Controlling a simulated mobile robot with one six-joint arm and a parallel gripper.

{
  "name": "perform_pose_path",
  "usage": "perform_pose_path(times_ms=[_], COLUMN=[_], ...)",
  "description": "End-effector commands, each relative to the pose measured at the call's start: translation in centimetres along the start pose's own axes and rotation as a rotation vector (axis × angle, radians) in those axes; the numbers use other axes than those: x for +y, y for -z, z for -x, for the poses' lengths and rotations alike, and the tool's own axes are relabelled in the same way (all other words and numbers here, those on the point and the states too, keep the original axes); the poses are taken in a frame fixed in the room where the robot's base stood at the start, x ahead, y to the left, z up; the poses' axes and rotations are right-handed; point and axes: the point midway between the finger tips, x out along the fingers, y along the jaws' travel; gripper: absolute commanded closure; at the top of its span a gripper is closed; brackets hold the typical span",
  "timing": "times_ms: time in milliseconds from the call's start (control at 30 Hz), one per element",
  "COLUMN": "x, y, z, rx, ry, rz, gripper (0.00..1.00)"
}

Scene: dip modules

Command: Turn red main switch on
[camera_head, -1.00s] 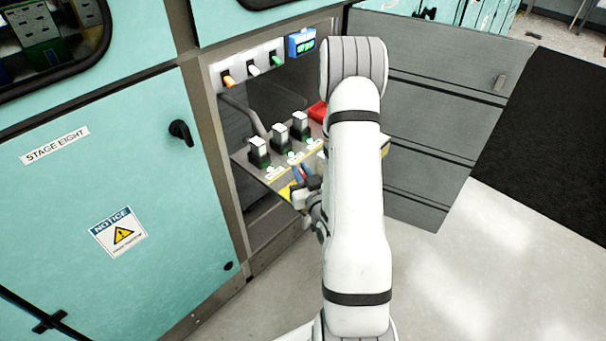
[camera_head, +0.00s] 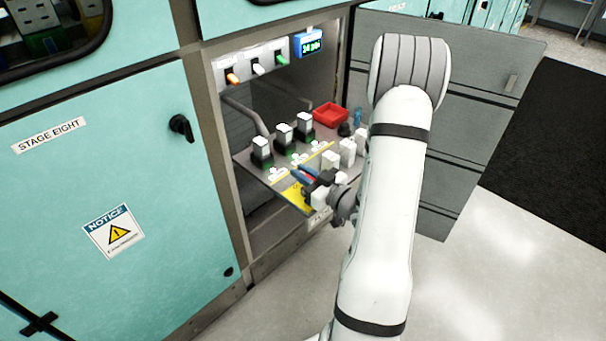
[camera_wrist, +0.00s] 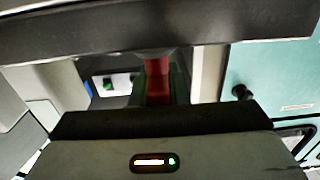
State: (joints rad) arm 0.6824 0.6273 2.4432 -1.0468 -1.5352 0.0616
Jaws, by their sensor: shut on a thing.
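A red part, apparently the main switch handle (camera_wrist: 157,82), shows between the dark jaws of my gripper in the wrist view. My gripper (camera_head: 312,180) is at the front edge of the pull-out shelf in the head view, shut on this red part. A small red and blue patch (camera_head: 303,174) shows at the jaws there, above a yellow plate (camera_head: 294,197). My gripper and wrist hide most of the switch, so I cannot tell its position.
The open cabinet bay holds several black-and-white modules on the shelf, a red tray (camera_head: 330,114) and a blue display (camera_head: 308,43) reading about 24 psi. Three coloured toggles line the upper panel. A grey open door (camera_head: 470,75) stands on the right. The floor in front is clear.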

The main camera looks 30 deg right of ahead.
Motion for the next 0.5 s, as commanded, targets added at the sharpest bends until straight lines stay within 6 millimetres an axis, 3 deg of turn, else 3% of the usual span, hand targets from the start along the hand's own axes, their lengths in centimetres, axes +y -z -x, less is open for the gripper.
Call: perform_pose_path(times_ms=[233,267,500], x=[0.07,0.07,0.03], y=[0.11,0.11,0.05], z=[0.00,0.00,0.01], rx=[0.002,0.002,0.001], ry=[-0.002,-0.002,-0.001], rz=[0.002,0.002,0.001], gripper=[1.00,0.85,0.65])
